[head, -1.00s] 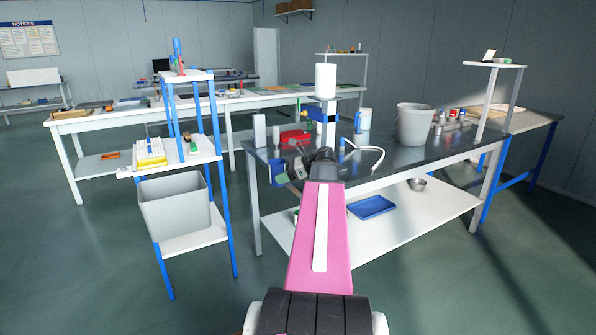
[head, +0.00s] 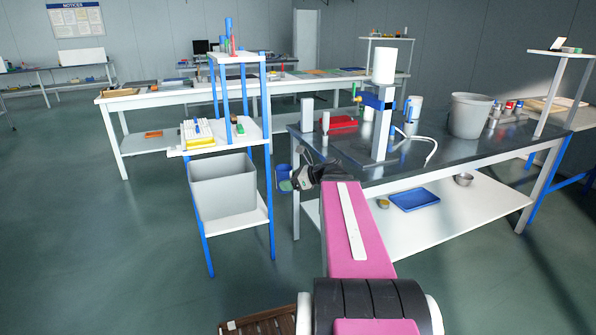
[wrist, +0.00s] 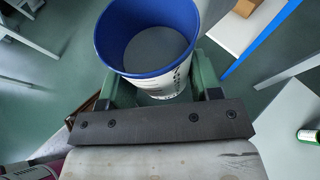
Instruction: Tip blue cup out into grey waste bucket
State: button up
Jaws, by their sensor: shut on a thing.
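The blue cup (head: 284,171) is held out at the end of my arm; in the wrist view the cup (wrist: 165,88) has a blue inside, a pale printed outside and a flat grey surface inside. It looks upright. My gripper (head: 301,178) is shut on it, with green fingers on both sides in the wrist view (wrist: 160,93). A round grey bucket (head: 469,115) stands on the dark bench at right. A grey box-shaped bin (head: 223,186) sits on the blue-legged stand's lower shelf, left of the cup. Which is the waste bucket I cannot tell.
The dark-topped bench (head: 440,150) carries a post with a white cylinder (head: 384,66), a red box (head: 339,122) and a white mug (head: 414,107). The stand's blue leg (head: 269,200) is close left of the cup. A brown slatted thing (head: 262,322) lies low in front. Floor at left is clear.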

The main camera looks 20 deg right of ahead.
aim_at(468, 113)
jog(key=u, duration=0.4)
jog(key=l+u, duration=0.1)
jog(key=u, duration=0.3)
jog(key=k+u, duration=0.1)
jog(key=u, duration=0.3)
jog(key=l+u, duration=0.1)
jog(key=u, duration=0.3)
jog(key=k+u, duration=0.1)
jog(key=u, duration=0.25)
jog(key=k+l+u, duration=0.1)
jog(key=u, duration=0.2)
jog(key=k+u, duration=0.15)
jog(key=u, duration=0.2)
jog(key=k+l+u, duration=0.1)
jog(key=k+u, duration=0.35)
jog(key=k, duration=1.3)
jog(key=k+z, duration=0.1)
jog(key=k, duration=0.5)
jog(key=k+l+z, duration=0.1)
jog(key=k, duration=0.5)
jog(key=k+l+z, duration=0.1)
jog(key=k, duration=0.5)
jog(key=k+l+z, duration=0.1)
jog(key=k+z, duration=0.3)
jog(key=k+l+z, duration=0.25)
jog(key=k+z, duration=0.15)
